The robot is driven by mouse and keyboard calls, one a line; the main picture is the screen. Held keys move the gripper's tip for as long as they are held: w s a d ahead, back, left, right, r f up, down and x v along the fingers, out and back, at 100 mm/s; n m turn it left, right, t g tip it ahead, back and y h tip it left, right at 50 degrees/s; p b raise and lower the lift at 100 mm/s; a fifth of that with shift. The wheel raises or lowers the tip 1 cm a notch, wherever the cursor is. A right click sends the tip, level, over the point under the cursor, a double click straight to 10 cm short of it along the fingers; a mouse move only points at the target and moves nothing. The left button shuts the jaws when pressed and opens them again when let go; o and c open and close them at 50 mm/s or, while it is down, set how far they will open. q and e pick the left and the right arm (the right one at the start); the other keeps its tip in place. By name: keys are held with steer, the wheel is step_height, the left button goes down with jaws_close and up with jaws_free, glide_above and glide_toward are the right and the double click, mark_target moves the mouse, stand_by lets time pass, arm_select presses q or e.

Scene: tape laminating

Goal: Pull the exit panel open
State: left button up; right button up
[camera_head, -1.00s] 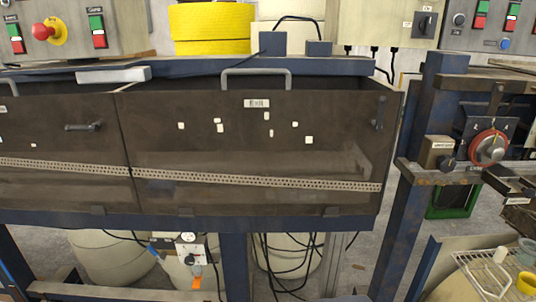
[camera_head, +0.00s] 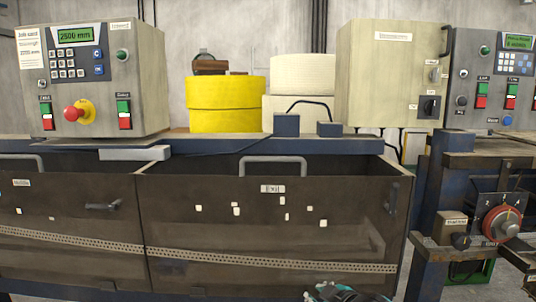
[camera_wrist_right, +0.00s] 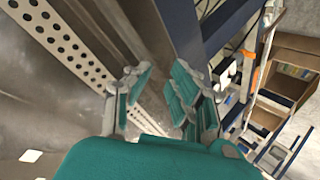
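The exit panel (camera_head: 240,242) is a dark, semi-transparent panel with a white "Exit" label (camera_head: 272,188). It stands upright at the front of the machine, with a perforated strip along its lower part. A grey bar handle (camera_head: 275,160) rises at its top edge, and a dark handle (camera_head: 393,198) sits near its right edge. My right gripper (camera_head: 345,293) shows only partly at the bottom of the head view, in front of the panel's lower right. In the right wrist view its teal-padded fingers (camera_wrist_right: 156,98) are apart and empty. My left gripper is not in view.
A second dark panel (camera_head: 70,245) adjoins on the left. A control box with a red button (camera_head: 90,75) stands above it, beside yellow rolls (camera_head: 225,102). A blue post and a unit with a red dial (camera_head: 501,223) stand to the right.

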step_height(320, 180, up, 17)
steer(key=a+n+t+y, duration=0.1)
steer(key=a+n+t, duration=0.1)
steer(key=a+n, duration=0.15)
steer(key=n+t+y+p, duration=0.1)
steer(key=n+t+p, duration=0.1)
steer(key=n, duration=0.5)
glide_toward(274, 159)
steer(key=p+x, duration=0.6)
steer(key=x, duration=0.3)
steer(key=shift+w+a+p, duration=0.15)
steer(key=shift+p, duration=0.2)
steer(key=shift+w+a+f, duration=0.2)
steer(key=shift+w+a, duration=0.05)
steer(key=shift+w, duration=0.4)
steer(key=shift+c, duration=0.3)
jaws_close()
